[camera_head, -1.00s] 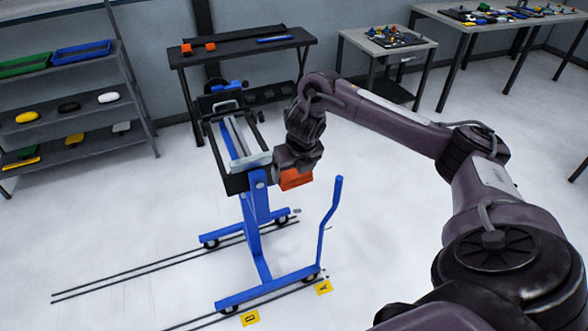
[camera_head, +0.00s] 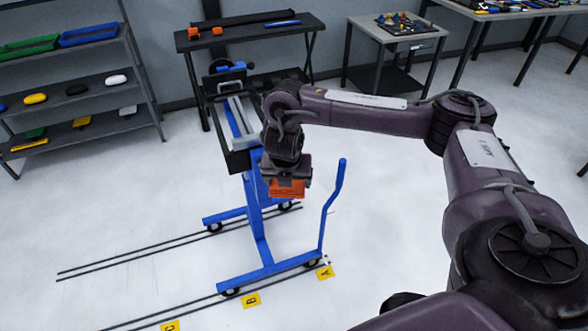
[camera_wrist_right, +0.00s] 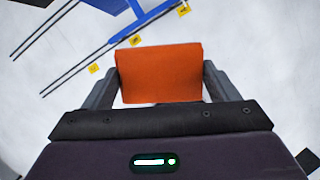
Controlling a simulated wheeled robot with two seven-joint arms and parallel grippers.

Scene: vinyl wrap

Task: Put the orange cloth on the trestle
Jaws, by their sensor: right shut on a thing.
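The folded orange cloth (camera_head: 287,188) is held in my right gripper (camera_head: 287,181), in front of the near end of the blue trestle (camera_head: 258,215). In the right wrist view the cloth (camera_wrist_right: 160,73) fills the space between the two fingers of the right gripper (camera_wrist_right: 160,85). The trestle has a blue wheeled frame, a dark top with a light rail, and a raised blue handle at its right. My arm hides part of its top. The cloth appears off the trestle top, in the air. My left gripper is not in view.
A dark table (camera_head: 250,35) with orange blocks stands behind the trestle. A grey shelf (camera_head: 85,85) with trays and coloured items is at the left. A small table (camera_head: 395,35) with tools stands at the back right. Floor lines and yellow lettered markers (camera_head: 251,300) lie near the trestle.

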